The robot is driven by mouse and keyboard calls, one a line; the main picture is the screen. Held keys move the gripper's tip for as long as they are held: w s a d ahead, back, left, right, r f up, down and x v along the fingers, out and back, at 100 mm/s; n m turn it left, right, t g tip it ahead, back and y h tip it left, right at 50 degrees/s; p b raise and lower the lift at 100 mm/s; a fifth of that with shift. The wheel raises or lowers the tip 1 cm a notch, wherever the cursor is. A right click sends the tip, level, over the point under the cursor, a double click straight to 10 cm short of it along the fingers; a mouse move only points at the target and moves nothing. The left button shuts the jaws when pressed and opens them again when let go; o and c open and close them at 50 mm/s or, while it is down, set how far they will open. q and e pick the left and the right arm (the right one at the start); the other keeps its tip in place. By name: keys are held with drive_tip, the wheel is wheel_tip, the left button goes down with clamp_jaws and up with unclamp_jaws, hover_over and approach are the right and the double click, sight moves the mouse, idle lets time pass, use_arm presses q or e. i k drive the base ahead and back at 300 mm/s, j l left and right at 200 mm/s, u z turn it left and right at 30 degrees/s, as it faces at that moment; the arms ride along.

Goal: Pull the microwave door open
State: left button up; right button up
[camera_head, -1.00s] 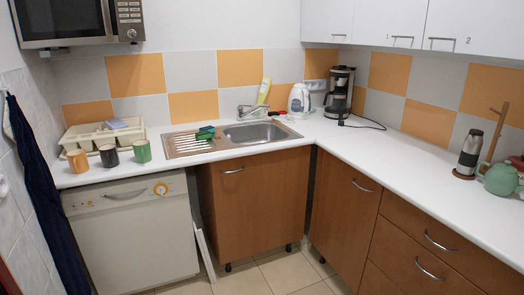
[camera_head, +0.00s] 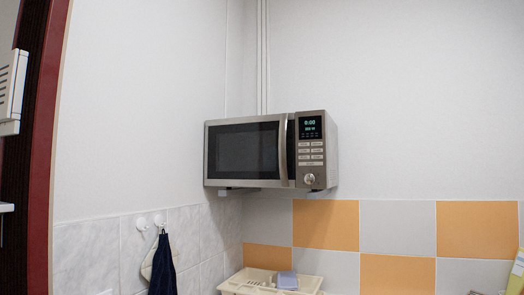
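The microwave (camera_head: 247,152) is mounted high in the corner, against the white wall above the tiles. It has a silver frame and a dark door window. Its door looks shut. A vertical silver handle (camera_head: 283,150) runs along the door's right edge. The control panel (camera_head: 311,145), with a lit display, buttons and a round knob, is to the right of the handle. Neither of my grippers is in view.
A cream dish rack (camera_head: 271,283) with a blue item stands below the microwave. A dark blue towel (camera_head: 162,266) hangs from wall hooks at the lower left. A dark red door frame (camera_head: 45,150) lines the left side. The space before the microwave looks clear.

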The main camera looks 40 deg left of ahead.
sight(283, 123)
drive_tip(key=i+l+u, duration=0.7)
drive_tip(key=i, duration=0.2)
